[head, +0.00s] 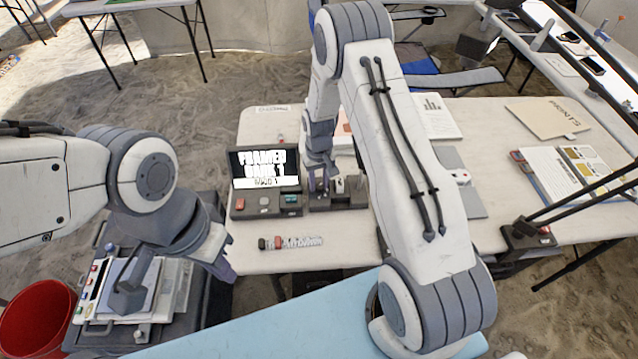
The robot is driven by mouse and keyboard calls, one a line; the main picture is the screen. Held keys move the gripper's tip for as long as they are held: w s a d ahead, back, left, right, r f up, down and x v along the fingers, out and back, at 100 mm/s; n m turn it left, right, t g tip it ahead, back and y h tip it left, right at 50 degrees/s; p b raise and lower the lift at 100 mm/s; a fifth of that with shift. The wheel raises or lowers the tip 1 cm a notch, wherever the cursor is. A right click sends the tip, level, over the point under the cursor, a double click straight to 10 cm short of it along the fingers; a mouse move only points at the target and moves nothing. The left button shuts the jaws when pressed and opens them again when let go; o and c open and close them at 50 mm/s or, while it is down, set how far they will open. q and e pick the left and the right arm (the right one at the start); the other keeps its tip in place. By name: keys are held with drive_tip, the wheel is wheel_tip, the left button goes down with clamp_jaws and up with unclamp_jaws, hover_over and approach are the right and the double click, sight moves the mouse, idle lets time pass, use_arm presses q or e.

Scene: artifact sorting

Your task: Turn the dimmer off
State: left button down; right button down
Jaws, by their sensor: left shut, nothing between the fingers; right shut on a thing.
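A dark control box (346,204) with small upright controls stands on the table right of the screen; it appears to be the dimmer. My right gripper (321,186) reaches down onto the left part of this box. It is shut on a small control there, which the fingers largely hide. The control's exact setting cannot be made out. My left gripper (226,273) hangs low at the left, near the table's front left edge, shut and empty, well apart from the box.
A screen (264,165) with white lettering stands behind a panel with red, grey and green buttons (264,205). A color scale strip (290,242) lies in front. A red bucket (38,318) and a loaded case are at lower left. Papers and a folder (548,117) lie at right.

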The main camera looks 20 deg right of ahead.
sight(319, 185)
drive_tip(key=n+b, duration=0.1)
drive_tip(key=n, duration=0.4)
drive_tip(key=shift+n, duration=0.3)
drive_tip(key=shift+w+n, duration=0.1)
drive_tip(key=shift+n, duration=2.1)
drive_tip(key=c, duration=0.6)
unclamp_jaws()
wheel_tip(319, 185, up, 11)
drive_tip(key=shift+f+b, duration=0.2)
drive_tip(key=shift+b, duration=0.65)
